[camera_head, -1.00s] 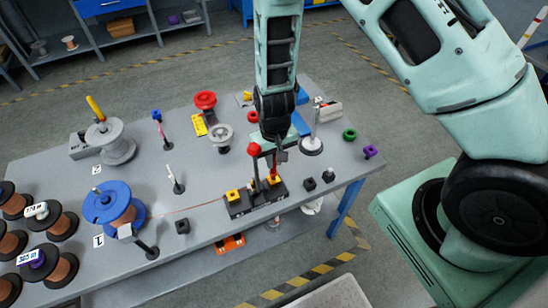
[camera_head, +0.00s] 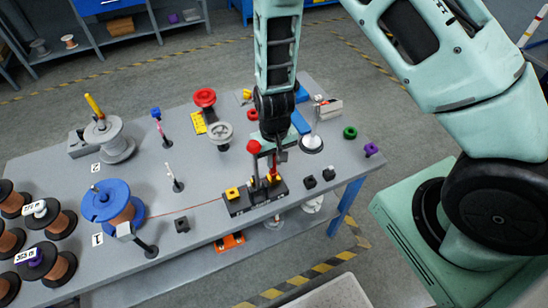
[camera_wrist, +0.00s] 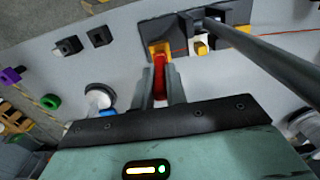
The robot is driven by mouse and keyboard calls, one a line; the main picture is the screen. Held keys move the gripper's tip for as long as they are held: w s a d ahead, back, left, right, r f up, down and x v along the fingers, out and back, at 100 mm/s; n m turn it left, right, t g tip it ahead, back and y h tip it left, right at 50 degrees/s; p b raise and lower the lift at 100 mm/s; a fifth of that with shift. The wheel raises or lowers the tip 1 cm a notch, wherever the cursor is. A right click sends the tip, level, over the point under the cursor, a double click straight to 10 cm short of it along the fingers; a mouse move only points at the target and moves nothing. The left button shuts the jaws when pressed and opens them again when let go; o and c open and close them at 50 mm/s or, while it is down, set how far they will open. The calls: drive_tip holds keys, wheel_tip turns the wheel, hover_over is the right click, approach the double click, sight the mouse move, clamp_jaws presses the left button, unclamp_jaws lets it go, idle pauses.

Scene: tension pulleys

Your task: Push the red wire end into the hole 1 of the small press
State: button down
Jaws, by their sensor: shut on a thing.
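The small press has a black base (camera_head: 238,208) near the table's front edge, with a yellow block (camera_head: 232,193) at its left and another yellow block (camera_wrist: 159,48) at its right end. A lever with a red knob (camera_head: 253,147) stands on it. My gripper (camera_wrist: 161,92) is shut on the red wire end (camera_wrist: 160,72), a short red piece between the fingers. Its tip is at the yellow block in the wrist view; I cannot tell how deep it sits in a hole. A thin red wire (camera_head: 190,212) runs from the blue spool (camera_head: 110,203) to the press's left side.
Small black blocks (camera_head: 328,174) lie right of the press, with a purple piece (camera_head: 371,150) and a green ring (camera_head: 350,133) beyond. A grey spool (camera_head: 219,133) and a stand with a white base (camera_head: 312,145) are behind. The press's dark lever (camera_wrist: 265,60) crosses close beside my gripper.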

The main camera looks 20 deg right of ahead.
drive_tip(key=shift+f+b, duration=0.4)
drive_tip(key=shift+f, duration=0.15)
idle(0.5)
idle(0.4)
drive_tip(key=c, duration=1.3)
unclamp_jaws()
drive_tip(key=shift+c, duration=0.2)
drive_tip(key=o, duration=0.3)
drive_tip(key=shift+o, duration=0.2)
drive_tip(key=shift+r, duration=0.1)
drive_tip(key=shift+r+p, duration=2.9)
drive_tip(key=shift+r, duration=0.6)
